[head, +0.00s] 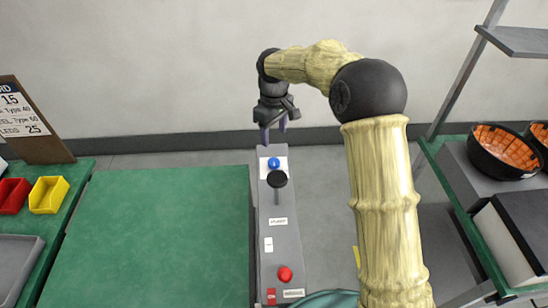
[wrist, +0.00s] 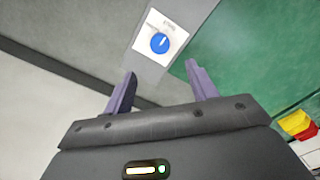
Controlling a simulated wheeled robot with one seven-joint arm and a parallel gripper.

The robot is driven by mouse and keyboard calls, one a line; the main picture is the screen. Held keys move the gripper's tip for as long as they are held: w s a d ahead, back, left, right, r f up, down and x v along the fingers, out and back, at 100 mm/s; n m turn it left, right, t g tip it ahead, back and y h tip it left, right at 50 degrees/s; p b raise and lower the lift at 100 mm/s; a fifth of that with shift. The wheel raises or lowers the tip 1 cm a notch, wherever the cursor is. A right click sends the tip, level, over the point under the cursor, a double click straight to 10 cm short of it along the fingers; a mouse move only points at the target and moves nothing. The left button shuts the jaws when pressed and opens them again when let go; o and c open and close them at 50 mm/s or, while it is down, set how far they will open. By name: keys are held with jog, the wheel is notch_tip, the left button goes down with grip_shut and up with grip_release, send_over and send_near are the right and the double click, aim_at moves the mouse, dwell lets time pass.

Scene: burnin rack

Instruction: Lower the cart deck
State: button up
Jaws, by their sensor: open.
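A narrow grey control panel (head: 266,222) runs along the right side of a wide green deck (head: 160,230). At its far end a blue knob (head: 274,163) sits on a white plate. Nearer is a black round-topped lever or knob (head: 277,179), and at the near end a red button (head: 285,274). My gripper (head: 274,133) is above the panel's far end, open and empty. In the wrist view the blue knob (wrist: 160,42) shows a white pointer line and lies just beyond my open fingertips (wrist: 161,70), apart from them. The plate's lettering is too small to read.
A green side table at left holds a red bin (head: 12,195), a yellow bin (head: 48,194) and a grey tray (head: 14,265). A sign board (head: 30,120) stands behind. A shelf rack at right holds a black bowl (head: 505,152). The wall is close behind my gripper.

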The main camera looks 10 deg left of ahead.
aim_at(274, 161)
notch_tip(274, 161, down, 12)
jog(key=shift+r+p, duration=0.2)
jog(key=shift+p, duration=0.75)
jog(key=c, duration=1)
